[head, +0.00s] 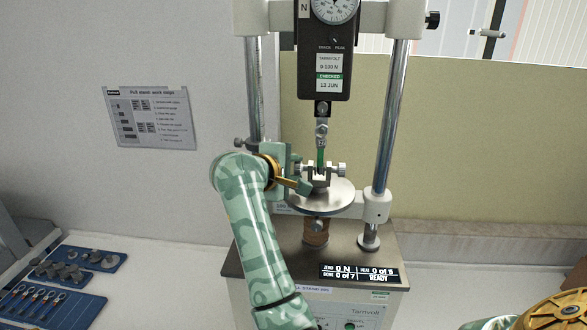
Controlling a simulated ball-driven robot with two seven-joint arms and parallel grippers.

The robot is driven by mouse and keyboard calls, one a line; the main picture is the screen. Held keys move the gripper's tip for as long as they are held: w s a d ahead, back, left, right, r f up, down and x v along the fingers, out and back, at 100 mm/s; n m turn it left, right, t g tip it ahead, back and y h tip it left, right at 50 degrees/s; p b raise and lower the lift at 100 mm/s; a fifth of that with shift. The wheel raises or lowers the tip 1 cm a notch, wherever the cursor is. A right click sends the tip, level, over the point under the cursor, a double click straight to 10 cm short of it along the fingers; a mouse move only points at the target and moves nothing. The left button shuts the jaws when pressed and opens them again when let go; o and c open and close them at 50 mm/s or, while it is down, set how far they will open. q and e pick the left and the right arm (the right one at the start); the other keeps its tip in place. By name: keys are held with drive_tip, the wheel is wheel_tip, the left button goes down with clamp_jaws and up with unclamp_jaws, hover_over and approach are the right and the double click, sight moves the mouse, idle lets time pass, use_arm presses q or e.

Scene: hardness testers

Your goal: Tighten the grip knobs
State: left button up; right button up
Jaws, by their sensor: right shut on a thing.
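The force tester stands in the middle, with a black gauge (327,62) at its top. An upper hook fitting (321,131) hangs below the gauge, with a green piece (321,157) under it. The lower grip (319,176) sits on a round metal plate (322,196). Its right grip knob (341,170) shows on the right side. My left gripper is out of view.
Two chrome columns flank the grip, the right one (388,120) clear of my arm. A display (359,273) on the base reads READY. Blue trays (95,258) with metal parts and several hooked pieces lie at left. A work-steps sheet (150,117) is on the wall.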

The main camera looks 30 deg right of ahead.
drive_tip(key=shift+f+g+y, duration=0.1)
drive_tip(key=shift+g+y, duration=0.2)
idle(0.4)
drive_tip(key=o, duration=0.7)
drive_tip(key=shift+w, duration=0.1)
